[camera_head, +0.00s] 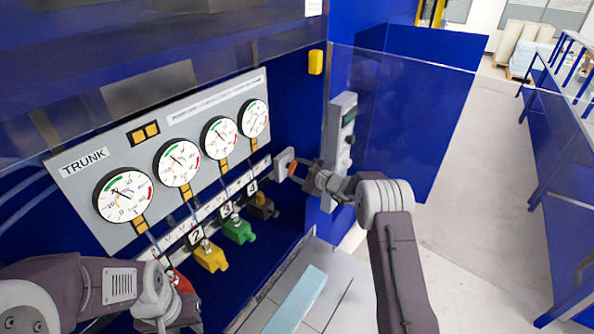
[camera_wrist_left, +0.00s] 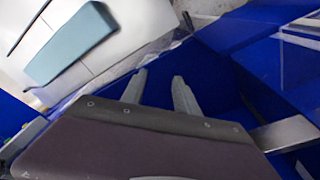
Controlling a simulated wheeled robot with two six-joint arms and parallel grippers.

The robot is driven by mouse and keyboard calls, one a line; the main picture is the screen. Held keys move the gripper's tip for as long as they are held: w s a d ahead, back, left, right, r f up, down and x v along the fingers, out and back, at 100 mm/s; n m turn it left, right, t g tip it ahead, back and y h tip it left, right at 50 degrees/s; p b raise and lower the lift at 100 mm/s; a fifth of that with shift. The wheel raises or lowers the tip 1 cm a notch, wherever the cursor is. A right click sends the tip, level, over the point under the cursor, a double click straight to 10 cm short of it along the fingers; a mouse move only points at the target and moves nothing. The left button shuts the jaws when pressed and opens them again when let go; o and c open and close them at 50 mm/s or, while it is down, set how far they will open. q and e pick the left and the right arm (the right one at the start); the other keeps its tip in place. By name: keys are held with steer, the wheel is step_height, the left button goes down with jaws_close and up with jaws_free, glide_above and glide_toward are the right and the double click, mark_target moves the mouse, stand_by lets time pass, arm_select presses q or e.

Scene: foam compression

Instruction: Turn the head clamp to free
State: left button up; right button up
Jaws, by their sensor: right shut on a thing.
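A small grey box (camera_head: 283,160) with an orange knob (camera_head: 291,169) sits on the blue wall, right of the gauge panel; I take this to be the head clamp. My right gripper (camera_head: 297,171) is at the box and shut on the orange knob, which its fingers partly hide. The knob's setting is too small to read. My left gripper (camera_wrist_left: 160,78) shows two fingers apart with nothing between them in the left wrist view. In the head view its arm is low at the left, in front of the red valve (camera_head: 180,281).
A grey panel marked TRUNK (camera_head: 85,162) carries several round gauges. Below are yellow (camera_head: 211,257), green (camera_head: 239,231) and black (camera_head: 263,207) valves. A pale blue foam block (camera_head: 297,300) lies on the light surface. A grey control box (camera_head: 340,130) stands right of the clamp.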

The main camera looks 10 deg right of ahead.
steer(key=shift+f, duration=0.15)
stand_by(0.4)
steer(key=o, duration=1.4)
steer(key=shift+c, duration=0.2)
